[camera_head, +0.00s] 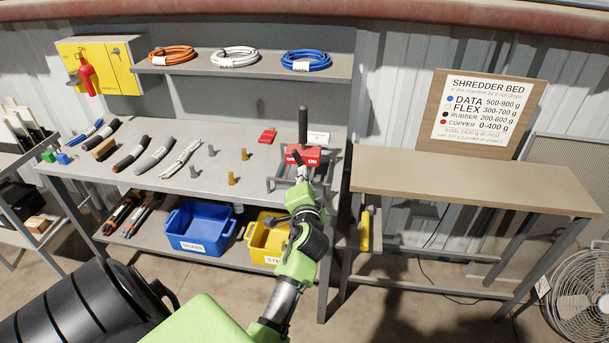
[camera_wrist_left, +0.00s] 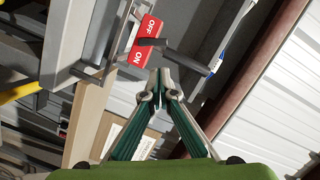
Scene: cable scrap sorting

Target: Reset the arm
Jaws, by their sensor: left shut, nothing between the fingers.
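My left arm reaches up from the bottom of the head view to the workbench. Its gripper (camera_head: 298,168) is at the bench's right end, in front of a red switch block (camera_head: 311,156) with an upright dark lever (camera_head: 303,124). In the left wrist view the gripper's fingers (camera_wrist_left: 159,84) are shut together with nothing between them. The red ON/OFF block (camera_wrist_left: 143,42) and its dark lever (camera_wrist_left: 185,56) show just beyond the fingertips. I cannot tell whether the fingers touch the lever. My right gripper is not in view.
The grey workbench (camera_head: 228,180) holds several cable pieces at left and small brass and grey weights. A blue bin (camera_head: 200,227) and yellow bin (camera_head: 266,240) sit on the lower shelf. A bare wooden-topped table (camera_head: 470,186) stands right, with a fan (camera_head: 580,295) beyond.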

